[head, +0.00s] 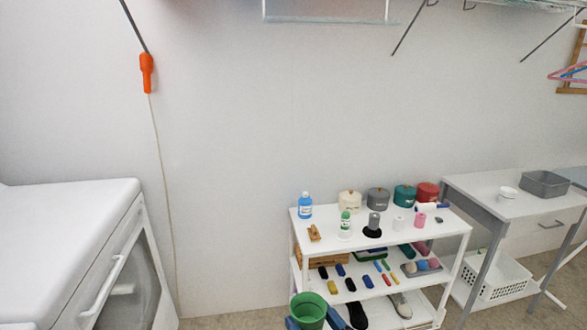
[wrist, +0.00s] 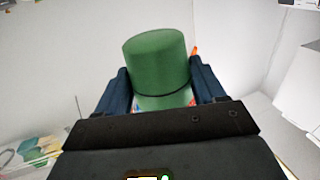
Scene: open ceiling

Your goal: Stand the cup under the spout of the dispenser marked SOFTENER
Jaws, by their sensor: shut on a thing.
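A green cup (head: 308,307) is at the bottom of the head view, in front of the white cart. In the wrist view the green cup (wrist: 156,62) stands out between two dark blue fingers. My gripper (head: 313,319) is shut on it, and it also shows in the wrist view (wrist: 162,84). The cup's mouth faces up toward the head camera, and its inside looks empty. I see no dispenser, spout or SOFTENER marking in either view.
A white shelf cart (head: 385,243) holds bottles, several lidded pots (head: 378,198) and small items. A white washer-like machine (head: 62,240) stands left. Bare floor shows left of the cart.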

